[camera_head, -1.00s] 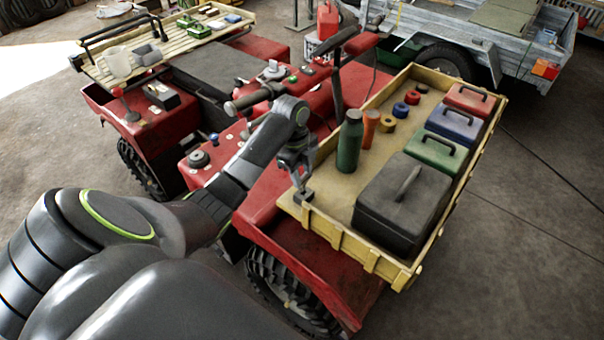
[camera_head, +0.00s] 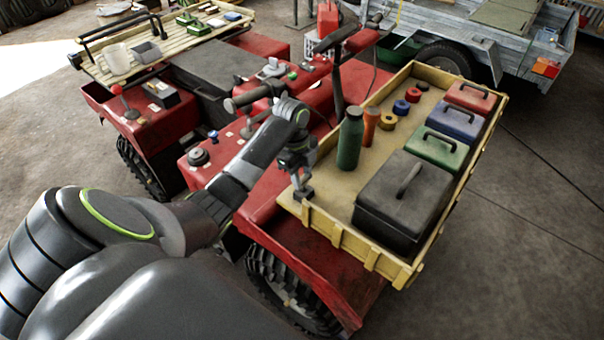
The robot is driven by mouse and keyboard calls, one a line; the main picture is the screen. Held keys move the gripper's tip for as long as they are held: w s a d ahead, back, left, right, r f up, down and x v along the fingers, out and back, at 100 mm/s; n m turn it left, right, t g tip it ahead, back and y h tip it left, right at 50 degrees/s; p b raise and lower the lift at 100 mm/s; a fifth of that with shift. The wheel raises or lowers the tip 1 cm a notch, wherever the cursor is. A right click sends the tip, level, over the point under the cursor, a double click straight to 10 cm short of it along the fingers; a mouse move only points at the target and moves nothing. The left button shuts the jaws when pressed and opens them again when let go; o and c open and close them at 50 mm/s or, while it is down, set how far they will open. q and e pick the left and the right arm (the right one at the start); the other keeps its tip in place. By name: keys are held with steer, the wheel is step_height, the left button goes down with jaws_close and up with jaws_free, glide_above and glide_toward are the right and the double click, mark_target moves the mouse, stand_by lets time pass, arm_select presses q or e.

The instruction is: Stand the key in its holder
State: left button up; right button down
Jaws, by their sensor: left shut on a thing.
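My left arm reaches in from the left over the red quad bike (camera_head: 190,182). My left gripper (camera_head: 302,190) points down at the near left corner of the yellow cargo tray (camera_head: 325,228). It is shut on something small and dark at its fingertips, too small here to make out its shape. I cannot tell whether this is the key. I cannot pick out the key's holder for sure. My right gripper is not in view.
In the tray stand a green bottle (camera_head: 350,140), an orange cylinder (camera_head: 371,126), small rings, a large black toolbox (camera_head: 402,205) and red, blue and green cases. Bare tray floor shows left of the toolbox. A slatted rack (camera_head: 178,46) and a grey trailer (camera_head: 470,30) stand behind.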

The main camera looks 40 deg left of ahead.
arm_select(q)
steer(key=shift+f+b, duration=0.45)
steer(key=shift+f, duration=0.65)
steer(key=o, duration=1)
steer(key=shift+r, duration=0.1)
steer(key=shift+o, duration=0.2)
